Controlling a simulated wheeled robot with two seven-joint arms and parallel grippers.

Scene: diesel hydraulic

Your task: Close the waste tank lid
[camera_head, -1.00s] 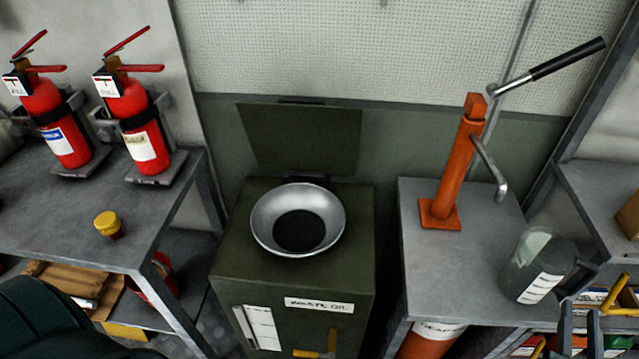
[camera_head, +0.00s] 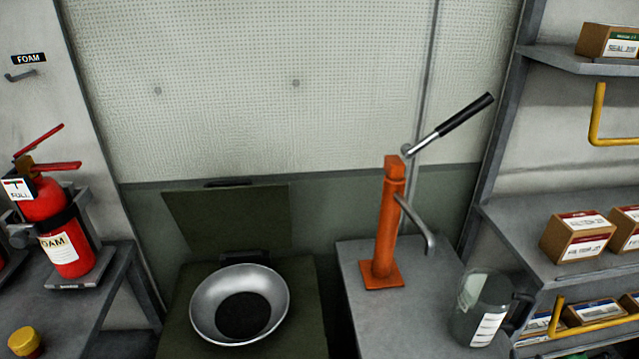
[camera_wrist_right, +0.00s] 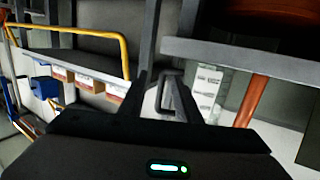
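The waste tank lid (camera_head: 226,215) is a flat dark green panel. It stands open and upright behind the tank, leaning near the wall. The dark green waste tank (camera_head: 303,315) is below it, cut off by the bottom edge of the head view. A silver funnel bowl (camera_head: 204,310) with a dark opening sits on the tank top. My right gripper (camera_wrist_right: 167,90) shows in the right wrist view with its fingers apart, away from the lid. Neither gripper shows clearly in the head view now, and my left gripper is out of view.
An orange hand pump (camera_head: 388,225) and a clear jug (camera_head: 482,310) stand on the grey bench (camera_head: 358,262) right of the tank. A red extinguisher (camera_head: 60,235) is at left. Shelves with boxes (camera_head: 580,237) and yellow rails are at right.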

